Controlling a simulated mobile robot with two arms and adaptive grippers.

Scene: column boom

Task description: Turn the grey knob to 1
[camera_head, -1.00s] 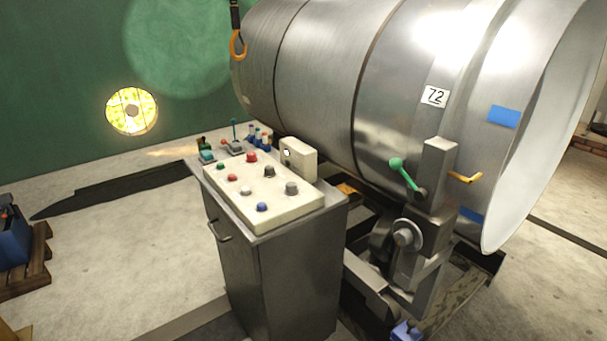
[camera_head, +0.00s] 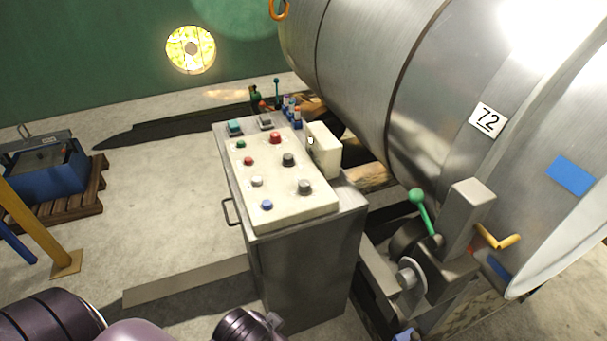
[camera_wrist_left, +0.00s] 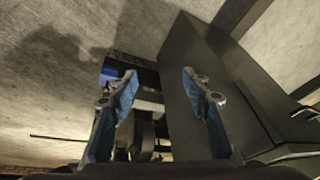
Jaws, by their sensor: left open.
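The control panel (camera_head: 270,215) is a cream box on top of a dark metal cabinet. A grey knob (camera_head: 305,187) stands at its near right, and a darker knob (camera_head: 288,160) is behind it. No number marks can be read around either knob. My left gripper (camera_wrist_left: 160,82) is open and empty in the left wrist view, with blue-padded fingers. The cabinet's side shows just beyond the fingers. In the head view my left arm is at the bottom left, below and apart from the panel. My right gripper is not in view.
Several red, blue and white buttons sit around the knobs. A cream box (camera_head: 324,152) stands at the panel's right rear. The cabinet's handle (camera_head: 228,212) sticks out left. A large steel drum (camera_head: 400,80) and a green lever (camera_head: 420,208) are at the right.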

